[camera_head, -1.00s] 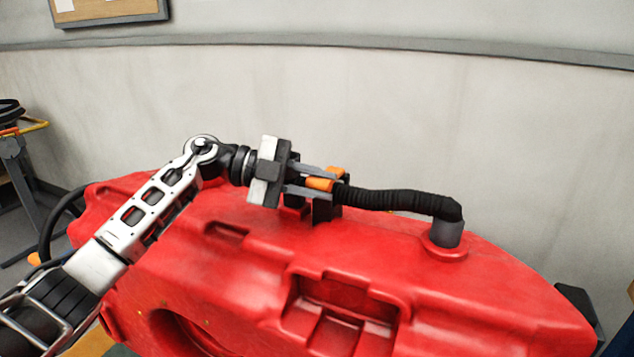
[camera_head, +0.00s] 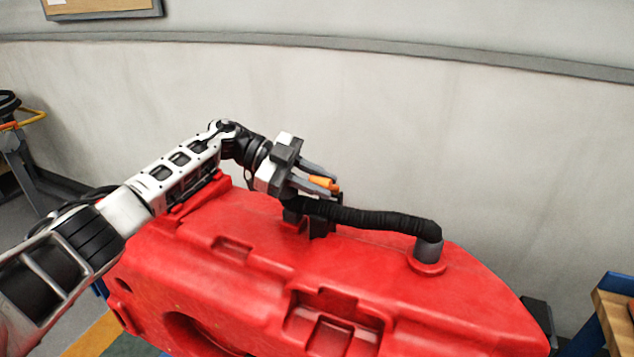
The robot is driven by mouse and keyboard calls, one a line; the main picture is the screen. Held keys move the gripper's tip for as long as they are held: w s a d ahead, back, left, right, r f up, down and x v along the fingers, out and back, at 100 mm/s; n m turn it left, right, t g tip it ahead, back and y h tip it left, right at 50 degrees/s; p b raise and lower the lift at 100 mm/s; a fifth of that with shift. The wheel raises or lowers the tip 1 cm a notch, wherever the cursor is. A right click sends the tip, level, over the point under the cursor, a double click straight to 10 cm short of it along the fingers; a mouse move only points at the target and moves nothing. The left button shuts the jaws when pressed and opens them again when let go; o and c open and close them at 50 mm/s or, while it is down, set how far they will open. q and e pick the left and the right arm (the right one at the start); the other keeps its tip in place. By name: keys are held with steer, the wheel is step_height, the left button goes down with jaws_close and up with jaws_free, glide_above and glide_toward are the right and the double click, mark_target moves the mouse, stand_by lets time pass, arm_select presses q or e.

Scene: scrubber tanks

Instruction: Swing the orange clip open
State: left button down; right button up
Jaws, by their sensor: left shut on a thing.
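The orange clip (camera_head: 323,183) shows as small orange pieces at the fingers of my left gripper (camera_head: 320,180). The gripper is shut on it, and the fingers hide part of it. Clip and gripper are just above the left end of a ribbed black hose (camera_head: 365,217). Below that end, a dark bracket (camera_head: 320,228) stands on the red tank (camera_head: 270,255). How the clip joins the bracket is hidden. My right gripper is out of view.
The hose's right end enters a grey fitting (camera_head: 428,250) on the tank. A pale wall (camera_head: 450,130) stands behind. A wooden-topped blue bench (camera_head: 612,310) is at lower right, and a grey stand (camera_head: 18,160) at far left.

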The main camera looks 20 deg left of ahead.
arm_select(q)
steer(key=shift+s+f, duration=0.1)
steer(key=shift+f, duration=0.3)
steer(key=c, duration=1.3)
jaws_free()
steer(key=shift+r, duration=0.2)
steer(key=b+v, duration=0.3)
steer(key=v, duration=1.3)
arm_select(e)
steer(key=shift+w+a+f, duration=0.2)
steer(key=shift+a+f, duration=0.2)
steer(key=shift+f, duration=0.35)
